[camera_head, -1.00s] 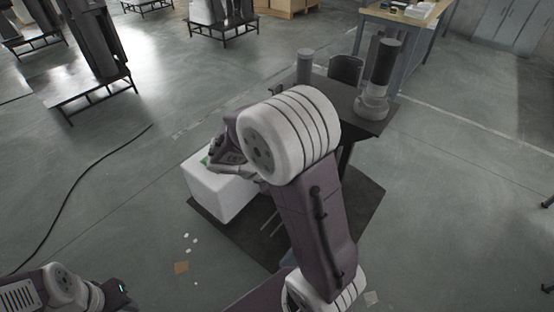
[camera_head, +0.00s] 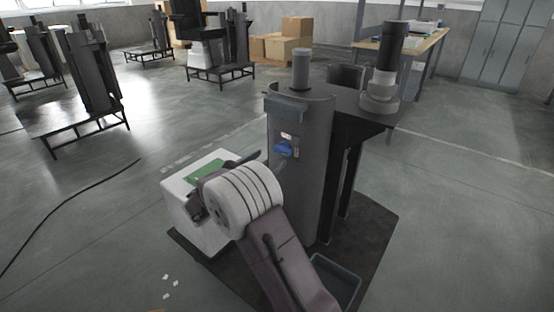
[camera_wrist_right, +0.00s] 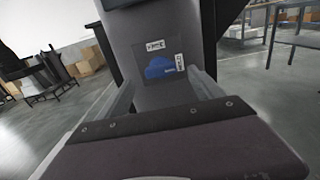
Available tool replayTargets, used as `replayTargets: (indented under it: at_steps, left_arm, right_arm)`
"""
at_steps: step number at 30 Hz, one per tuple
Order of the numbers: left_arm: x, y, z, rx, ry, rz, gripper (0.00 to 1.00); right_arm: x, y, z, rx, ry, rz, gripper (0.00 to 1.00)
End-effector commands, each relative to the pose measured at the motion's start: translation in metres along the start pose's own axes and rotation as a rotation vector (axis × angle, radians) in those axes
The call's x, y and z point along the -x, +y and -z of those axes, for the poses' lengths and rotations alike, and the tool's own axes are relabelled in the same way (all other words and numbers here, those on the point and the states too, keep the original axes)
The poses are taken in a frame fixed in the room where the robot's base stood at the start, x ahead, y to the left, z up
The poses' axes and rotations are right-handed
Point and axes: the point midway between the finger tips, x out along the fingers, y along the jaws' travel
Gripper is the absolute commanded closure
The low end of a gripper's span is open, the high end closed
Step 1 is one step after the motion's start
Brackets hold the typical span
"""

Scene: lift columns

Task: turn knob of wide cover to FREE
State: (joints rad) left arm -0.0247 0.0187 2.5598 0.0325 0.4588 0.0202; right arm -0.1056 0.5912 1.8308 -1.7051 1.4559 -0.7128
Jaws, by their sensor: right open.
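The wide cover (camera_head: 300,195) is a grey curved panel on the front of the lift column. Its blue knob (camera_head: 283,149) sits on the upper part, with small white labels above and beside it. In the right wrist view the knob (camera_wrist_right: 158,68) is straight ahead, below a label that seems to read FREE (camera_wrist_right: 155,46); a second label is at its right. The knob's exact pointing is too small to tell. My right gripper (camera_wrist_right: 160,84) is open, its two fingers spread left and right below the knob, apparently empty. My left gripper is out of view.
A white box with a green top (camera_head: 207,170) stands left of the column, close to my right arm. A blue-grey bin (camera_head: 337,280) lies on the dark mat at the column's foot. A dark shelf with a cylindrical device (camera_head: 381,85) is at the right. Floor at left is open.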

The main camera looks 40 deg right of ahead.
Motion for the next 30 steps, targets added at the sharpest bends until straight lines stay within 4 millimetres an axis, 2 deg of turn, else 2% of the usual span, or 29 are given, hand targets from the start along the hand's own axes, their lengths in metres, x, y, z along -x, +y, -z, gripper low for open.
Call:
replayTargets:
  at_steps: [1, 7, 12, 17, 18, 24, 25, 30]
  left_arm:
    - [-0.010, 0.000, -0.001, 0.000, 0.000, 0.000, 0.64]
    - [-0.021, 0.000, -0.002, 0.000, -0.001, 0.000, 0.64]
    - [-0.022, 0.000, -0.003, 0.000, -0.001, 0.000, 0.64]
    - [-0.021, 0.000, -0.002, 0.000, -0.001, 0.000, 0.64]
    - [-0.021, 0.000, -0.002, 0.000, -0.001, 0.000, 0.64]
    - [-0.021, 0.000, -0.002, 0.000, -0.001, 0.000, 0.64]
    - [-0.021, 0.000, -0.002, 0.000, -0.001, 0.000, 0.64]
    - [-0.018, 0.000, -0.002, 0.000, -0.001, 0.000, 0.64]
  right_arm:
    - [-0.012, -0.002, 0.005, -0.004, 0.000, 0.006, 0.24]
    - [-0.045, -0.001, 0.003, -0.003, 0.001, 0.003, 0.24]
    - [-0.054, 0.000, 0.001, 0.000, 0.001, 0.000, 0.24]
    - [-0.054, 0.000, 0.000, 0.000, 0.001, 0.000, 0.24]
    - [-0.054, 0.000, 0.000, -0.001, 0.001, 0.000, 0.26]
    - [-0.054, 0.000, 0.001, -0.001, 0.001, 0.000, 0.82]
    - [-0.053, 0.000, 0.001, -0.001, 0.001, 0.000, 0.86]
    - [-0.053, 0.000, -0.001, 0.010, 0.002, 0.000, 0.86]
